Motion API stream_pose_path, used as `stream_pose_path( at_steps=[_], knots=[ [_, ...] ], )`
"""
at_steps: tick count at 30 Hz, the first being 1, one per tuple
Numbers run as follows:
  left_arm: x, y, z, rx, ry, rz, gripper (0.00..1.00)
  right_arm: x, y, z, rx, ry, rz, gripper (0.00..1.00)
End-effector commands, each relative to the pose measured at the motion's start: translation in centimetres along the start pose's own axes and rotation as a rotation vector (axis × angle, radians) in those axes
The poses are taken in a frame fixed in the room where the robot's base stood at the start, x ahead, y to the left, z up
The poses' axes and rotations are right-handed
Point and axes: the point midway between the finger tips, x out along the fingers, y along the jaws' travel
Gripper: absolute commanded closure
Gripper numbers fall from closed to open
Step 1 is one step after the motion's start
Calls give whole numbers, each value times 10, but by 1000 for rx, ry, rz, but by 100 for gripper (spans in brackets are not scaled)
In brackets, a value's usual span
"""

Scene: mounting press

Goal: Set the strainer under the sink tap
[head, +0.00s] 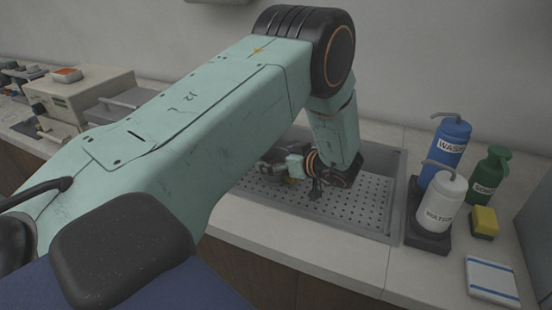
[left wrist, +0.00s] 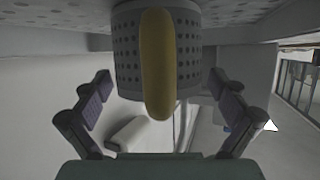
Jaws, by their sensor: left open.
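The strainer (left wrist: 128,48) is a grey perforated cylinder with an upright yellow handle (left wrist: 157,65) in the left wrist view. It seems to stand against the perforated sink plate at the top of that view, which looks upside down. My left gripper (left wrist: 160,82) is open, one finger on each side of the handle with gaps on both sides. In the head view my left gripper (head: 276,166) is low over the sink (head: 398,192), where the strainer is mostly hidden by gripper and arm. The tap cannot be made out. My right gripper is out of view.
Right of the sink stand a blue bottle (head: 449,145), a white bottle (head: 440,204), a green bottle (head: 489,176), a yellow sponge (head: 484,222) and a folded cloth (head: 492,281). A beige machine (head: 80,103) is at the left. The sink's perforated plate (head: 350,208) is bare at its right.

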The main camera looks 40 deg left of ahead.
Motion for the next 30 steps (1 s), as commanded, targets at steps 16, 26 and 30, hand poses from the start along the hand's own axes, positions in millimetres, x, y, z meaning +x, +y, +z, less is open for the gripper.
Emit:
stream_pose_path(
  at_steps=[16,26,30],
  knots=[
    [-90,1,-2,1,3,5,3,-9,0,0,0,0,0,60],
    [-120,0,0,0,1,1,3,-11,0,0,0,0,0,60],
    [-120,0,0,0,0,0,3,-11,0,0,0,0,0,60]
  ],
)
